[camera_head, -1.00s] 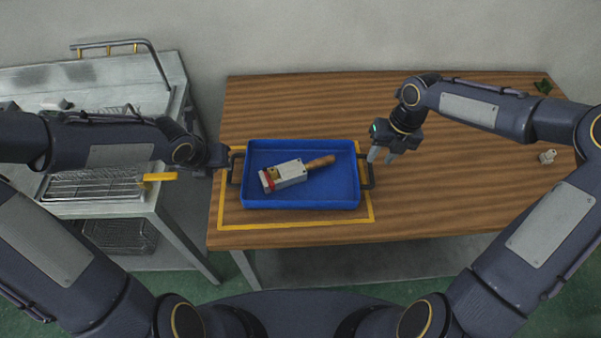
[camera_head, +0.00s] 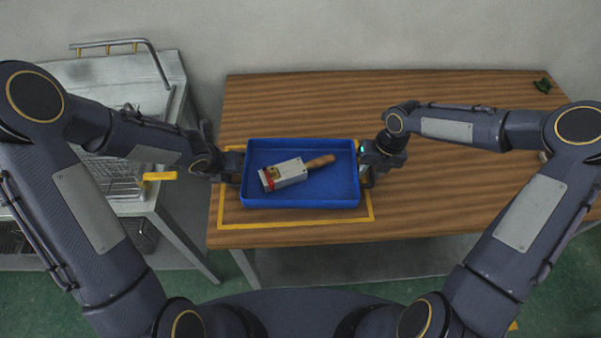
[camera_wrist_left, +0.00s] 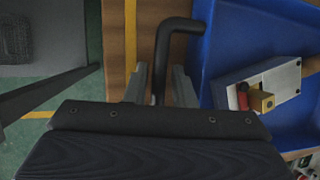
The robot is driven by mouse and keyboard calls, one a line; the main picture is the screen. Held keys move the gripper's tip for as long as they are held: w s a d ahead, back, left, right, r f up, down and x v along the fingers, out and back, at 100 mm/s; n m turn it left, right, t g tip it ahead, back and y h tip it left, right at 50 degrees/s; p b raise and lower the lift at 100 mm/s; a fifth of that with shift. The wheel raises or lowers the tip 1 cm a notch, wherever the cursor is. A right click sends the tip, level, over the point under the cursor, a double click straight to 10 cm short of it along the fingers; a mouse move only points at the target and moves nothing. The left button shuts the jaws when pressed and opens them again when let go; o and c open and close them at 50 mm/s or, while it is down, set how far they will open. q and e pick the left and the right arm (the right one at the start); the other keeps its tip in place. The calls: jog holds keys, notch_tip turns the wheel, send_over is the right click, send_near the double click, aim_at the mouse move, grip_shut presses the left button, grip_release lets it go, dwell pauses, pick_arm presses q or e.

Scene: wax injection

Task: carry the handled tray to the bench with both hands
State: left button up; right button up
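The blue tray (camera_head: 300,200) lies on the wooden table inside a yellow outline, with a dark handle at each short end. A grey block-shaped tool with a wooden handle (camera_head: 290,173) lies in it. My left gripper (camera_head: 236,170) is at the tray's left handle. In the left wrist view, the fingers of this gripper (camera_wrist_left: 159,72) stand on either side of the black handle (camera_wrist_left: 163,50), with gaps visible, so it is open around it. My right gripper (camera_head: 367,176) is at the tray's right handle; its body hides most of that handle and whether its fingers are closed.
A metal bench (camera_head: 165,98) with wire racks and a yellow-handled item (camera_head: 158,176) stands at the left, across a narrow gap. A small green object (camera_head: 543,86) sits at the far right corner.

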pick_arm(q)
jog(key=c, duration=0.4)
pick_arm(e)
jog(key=c, duration=0.4)
pick_arm(q)
grip_shut()
pick_arm(e)
grip_shut()
pick_arm(q)
jog(key=shift+r, duration=0.15)
pick_arm(e)
jog(key=shift+r, duration=0.15)
